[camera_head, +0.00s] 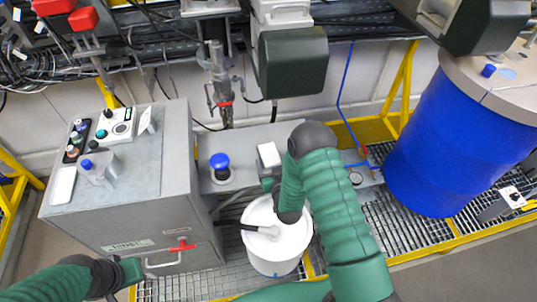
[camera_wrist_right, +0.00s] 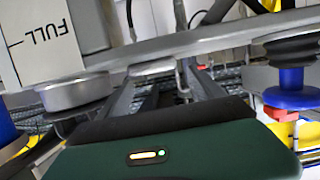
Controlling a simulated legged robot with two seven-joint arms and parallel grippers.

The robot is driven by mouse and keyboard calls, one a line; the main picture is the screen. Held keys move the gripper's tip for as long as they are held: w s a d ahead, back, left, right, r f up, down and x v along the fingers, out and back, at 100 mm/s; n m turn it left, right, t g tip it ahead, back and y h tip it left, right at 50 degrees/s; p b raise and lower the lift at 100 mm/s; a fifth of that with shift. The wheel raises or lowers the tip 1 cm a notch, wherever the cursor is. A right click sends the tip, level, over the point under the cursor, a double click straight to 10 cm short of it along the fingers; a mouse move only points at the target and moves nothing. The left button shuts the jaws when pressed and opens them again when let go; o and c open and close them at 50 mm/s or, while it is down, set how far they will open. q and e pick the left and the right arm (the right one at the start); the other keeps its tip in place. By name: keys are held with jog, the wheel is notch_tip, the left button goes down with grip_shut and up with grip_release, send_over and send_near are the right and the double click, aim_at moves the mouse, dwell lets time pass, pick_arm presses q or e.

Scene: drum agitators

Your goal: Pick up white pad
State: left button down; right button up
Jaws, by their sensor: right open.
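A small white block like a pad (camera_head: 268,154) stands on the grey bench behind the white bucket. A second flat white pad (camera_head: 64,185) lies on the left edge of the grey cabinet top; I cannot tell which is the task's pad. My right gripper (camera_head: 269,178) is open just in front of the white block, partly hidden by my arm. In the right wrist view, its dark fingers (camera_wrist_right: 155,92) reach forward with a pale object (camera_wrist_right: 152,68) beyond them. My left gripper (camera_head: 133,269) is at the cabinet front, near the handle; its jaws are unclear.
A white lidded bucket (camera_head: 275,247) stands below my right arm. A blue-topped knob (camera_head: 220,162) is left of the white block. The grey cabinet (camera_head: 150,205) fills the left; a blue drum (camera_head: 455,140) stands right. A dark machine head (camera_head: 291,62) hangs above.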

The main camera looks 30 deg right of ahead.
aim_at(272, 156)
jog(key=x, duration=0.3)
jog(key=shift+w+d+f, duration=0.15)
jog(key=shift+w+f, duration=0.05)
jog(key=shift+w, duration=0.05)
jog(key=shift+d+f, duration=0.2)
jog(key=shift+d, duration=0.35)
jog(key=shift+c, duration=2.3)
jog(key=shift+a+r, duration=0.2)
jog(key=shift+a, duration=0.4)
jog(key=c, duration=0.8)
pick_arm(q)
jog(key=shift+d+r, duration=0.15)
jog(key=shift+r, duration=0.25)
pick_arm(e)
jog(key=shift+d, duration=0.15)
